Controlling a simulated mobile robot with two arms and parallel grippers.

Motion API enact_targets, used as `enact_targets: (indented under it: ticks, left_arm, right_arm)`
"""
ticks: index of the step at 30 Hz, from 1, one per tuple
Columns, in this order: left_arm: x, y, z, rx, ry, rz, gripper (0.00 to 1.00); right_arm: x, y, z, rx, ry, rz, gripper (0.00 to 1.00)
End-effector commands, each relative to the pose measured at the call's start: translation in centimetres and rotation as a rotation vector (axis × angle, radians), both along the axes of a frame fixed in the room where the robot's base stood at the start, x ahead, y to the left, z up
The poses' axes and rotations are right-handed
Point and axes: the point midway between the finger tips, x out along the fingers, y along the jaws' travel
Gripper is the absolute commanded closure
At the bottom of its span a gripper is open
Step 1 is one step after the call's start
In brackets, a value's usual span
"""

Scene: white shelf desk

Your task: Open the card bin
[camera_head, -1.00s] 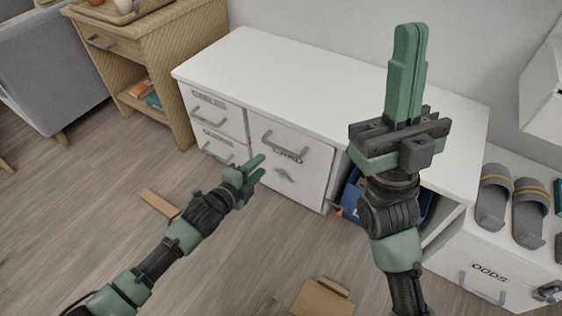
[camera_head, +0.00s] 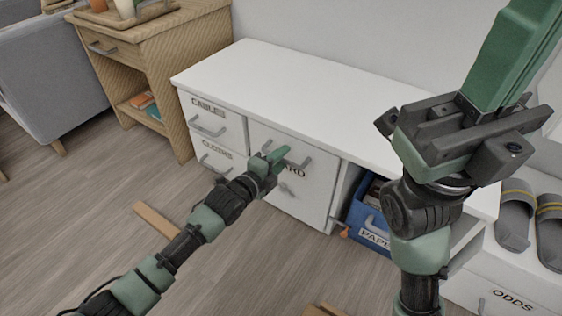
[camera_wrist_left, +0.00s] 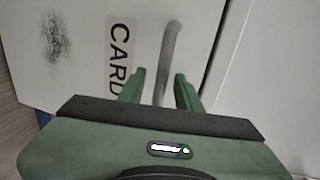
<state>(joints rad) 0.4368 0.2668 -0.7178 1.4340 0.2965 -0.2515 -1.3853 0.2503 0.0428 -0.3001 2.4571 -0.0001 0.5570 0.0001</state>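The card bin (camera_head: 318,206) is the white front in the middle of the white desk, closed in line with the fronts beside it. Its grey bar handle (camera_head: 301,164) runs across its upper part, above the partly covered CARD label (camera_head: 297,171). My left gripper (camera_head: 279,158) is at the handle. In the left wrist view its green fingers (camera_wrist_left: 158,88) are apart, with the handle (camera_wrist_left: 168,55) between them and a gap on each side. My right gripper (camera_head: 515,50) is raised above the desk's right end, its green fingers close together and empty.
Drawers labelled CABLES (camera_head: 208,103) and CLOTHS are to the left. A blue PAPER bin (camera_head: 367,228) sits in an open bay to the right. Grey slippers (camera_head: 513,215) lie on the ODDS unit (camera_head: 500,283).

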Motion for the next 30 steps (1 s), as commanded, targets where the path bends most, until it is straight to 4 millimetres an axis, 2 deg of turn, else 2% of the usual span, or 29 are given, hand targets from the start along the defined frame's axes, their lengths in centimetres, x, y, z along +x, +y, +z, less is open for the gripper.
enact_targets:
  ticks: [5, 9, 30]
  left_arm:
    - [0.00, 0.01, 0.04, 0.000, 0.000, 0.000, 0.66]
    - [0.00, 0.02, 0.03, 0.000, 0.000, 0.000, 1.00]
    - [-0.02, 0.06, -0.03, 0.001, 0.001, 0.001, 1.00]
  right_arm:
    - [-0.01, 0.00, 0.06, 0.000, 0.000, 0.000, 1.00]
    - [0.00, 0.01, 0.05, 0.000, 0.000, 0.000, 1.00]
    - [0.03, 0.02, 0.03, 0.000, 0.000, 0.001, 1.00]
